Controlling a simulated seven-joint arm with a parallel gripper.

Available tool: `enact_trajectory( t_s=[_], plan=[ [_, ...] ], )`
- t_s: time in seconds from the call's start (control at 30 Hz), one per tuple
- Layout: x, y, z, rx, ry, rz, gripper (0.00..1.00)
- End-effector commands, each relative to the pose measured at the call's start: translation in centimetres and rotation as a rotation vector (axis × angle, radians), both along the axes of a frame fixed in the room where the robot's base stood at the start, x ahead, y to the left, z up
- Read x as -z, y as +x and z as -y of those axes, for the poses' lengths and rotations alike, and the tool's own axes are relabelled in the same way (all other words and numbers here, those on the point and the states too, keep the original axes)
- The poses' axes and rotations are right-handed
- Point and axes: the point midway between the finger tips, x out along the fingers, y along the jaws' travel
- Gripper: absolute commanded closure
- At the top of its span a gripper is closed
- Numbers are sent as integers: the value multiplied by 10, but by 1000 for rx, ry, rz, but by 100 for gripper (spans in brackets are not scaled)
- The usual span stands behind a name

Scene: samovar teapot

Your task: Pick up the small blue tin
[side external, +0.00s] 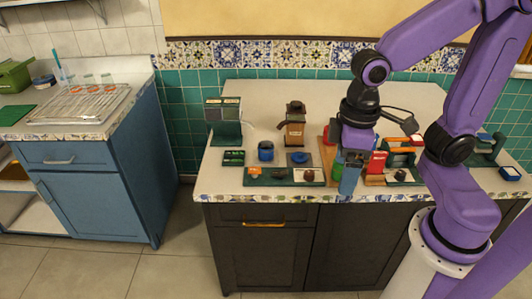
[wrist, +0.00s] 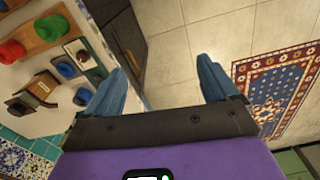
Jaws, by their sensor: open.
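A small blue tin (side external: 265,152) with a darker top stands on the white counter in the side view, left of the middle. My gripper (side external: 349,183) is at the counter's front edge, well to the right of this tin and pointing down. In the wrist view my gripper (wrist: 164,85) shows its two blue fingers spread wide with nothing between them. In the wrist view the space between the fingers shows tiled floor. A blue item (wrist: 66,69) also shows there at the left; I cannot tell whether it is the same tin.
A green machine (side external: 225,121) stands behind and left of the tin, and a brown grinder (side external: 295,125) behind it to the right. A low green tray (side external: 284,177) lies in front. Red containers (side external: 376,163) stand near my gripper. The counter's left rear has free room.

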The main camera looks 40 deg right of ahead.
Motion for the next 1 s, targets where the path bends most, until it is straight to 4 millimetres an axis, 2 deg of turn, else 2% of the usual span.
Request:
enact_trajectory(
  t_s=[0.03,0.23,0.47,0.63,0.77,1.0],
  plan=[
    [-1,18,-6,105,-2,-3,13],
    [-3,84,-18,530,-2,-11,13],
    [1,163,-15,1021,0,-19,13],
    [9,220,0,1383,2,-23,13],
    [17,260,20,1662,3,-27,13],
    [38,323,71,2173,7,-32,13]
  ],
)
